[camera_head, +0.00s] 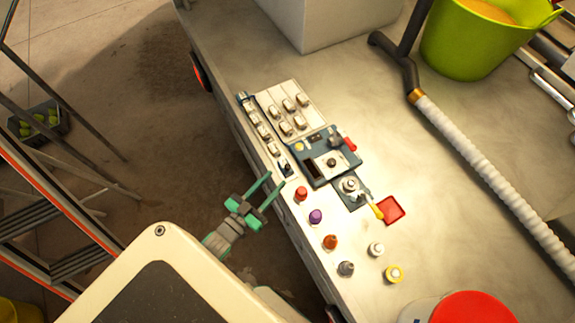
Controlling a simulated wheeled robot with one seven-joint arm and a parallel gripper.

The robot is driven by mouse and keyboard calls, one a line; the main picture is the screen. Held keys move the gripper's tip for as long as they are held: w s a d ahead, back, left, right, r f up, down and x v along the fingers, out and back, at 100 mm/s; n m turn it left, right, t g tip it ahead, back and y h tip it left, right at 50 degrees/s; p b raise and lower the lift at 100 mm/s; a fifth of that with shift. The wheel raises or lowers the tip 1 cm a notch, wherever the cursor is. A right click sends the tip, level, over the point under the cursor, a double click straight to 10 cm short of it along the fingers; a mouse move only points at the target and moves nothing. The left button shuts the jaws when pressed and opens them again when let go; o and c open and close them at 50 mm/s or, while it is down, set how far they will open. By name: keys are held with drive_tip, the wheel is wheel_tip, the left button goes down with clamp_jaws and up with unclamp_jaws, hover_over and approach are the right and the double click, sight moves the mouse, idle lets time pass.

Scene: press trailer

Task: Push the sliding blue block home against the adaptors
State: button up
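A dark blue fixture (306,163) sits on the metal bench, with a pale plate, a dark knob and a red handle (349,145) on it. I cannot tell which part of it is the sliding block. Several small silver pieces (286,128), possibly the adaptors, stand in rows on a pale plate just above and left of the fixture.
A small clamp-like part (350,185) with a yellow handle and a red square (391,209) lie below right of the fixture. Several coloured knobs (316,216) stand along the front. A white ribbed hose (480,165), a grey box (330,18) and a green tub (462,45) occupy the bench's far side.

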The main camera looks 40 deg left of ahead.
sight(285, 168)
drive_tip(key=w, duration=0.8)
drive_tip(key=shift+w, duration=0.1)
drive_tip(key=shift+c, duration=0.7)
clamp_jaws()
drive_tip(key=shift+a, duration=0.1)
